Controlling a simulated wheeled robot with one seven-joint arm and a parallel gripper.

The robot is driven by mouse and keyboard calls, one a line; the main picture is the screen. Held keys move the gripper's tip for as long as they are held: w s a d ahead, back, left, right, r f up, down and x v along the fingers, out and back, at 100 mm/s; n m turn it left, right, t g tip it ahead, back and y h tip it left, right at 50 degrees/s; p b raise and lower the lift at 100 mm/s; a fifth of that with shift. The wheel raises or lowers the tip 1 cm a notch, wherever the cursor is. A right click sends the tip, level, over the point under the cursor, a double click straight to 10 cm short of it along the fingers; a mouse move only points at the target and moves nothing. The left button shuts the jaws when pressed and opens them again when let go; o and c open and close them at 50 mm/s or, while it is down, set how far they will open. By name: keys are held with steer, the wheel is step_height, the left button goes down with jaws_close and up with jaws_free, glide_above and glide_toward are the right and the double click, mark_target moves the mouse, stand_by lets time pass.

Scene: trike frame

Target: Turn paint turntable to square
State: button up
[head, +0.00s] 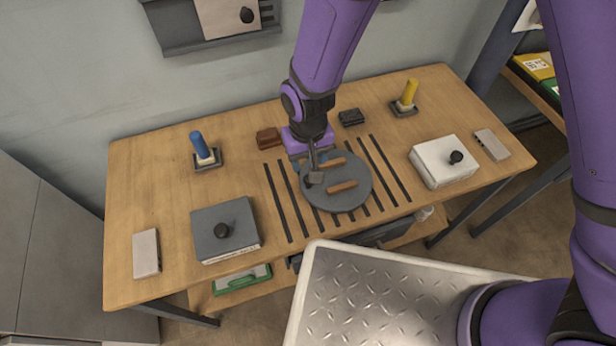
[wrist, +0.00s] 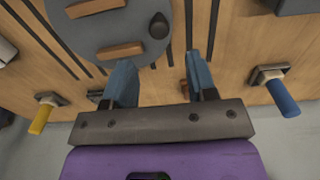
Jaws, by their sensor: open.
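The paint turntable (head: 358,172) is a round grey disc at the middle of the wooden table. It carries two wooden bars, lying roughly crosswise to the dark strips on the table, and a dark upright knob (head: 315,177) near its left edge in the head view. In the wrist view the turntable (wrist: 85,30) is at the top, with the knob (wrist: 158,25) at its right side. My gripper (wrist: 162,75) is open and empty. Its blue fingers lie either side of the knob's line, with the knob beyond their tips. In the head view my gripper partly hides the disc's back-left edge.
A grey box (head: 210,240) with a black knob is at front left, a white box (head: 432,170) at right. A blue-handled block (head: 200,143) and a yellow-handled one (head: 409,93) stand behind. A brown block (head: 269,138) and black block (head: 351,117) are near my gripper.

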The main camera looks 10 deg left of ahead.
step_height(320, 180, down, 9)
steer(key=shift+r, duration=0.15)
stand_by(0.4)
jaws_close()
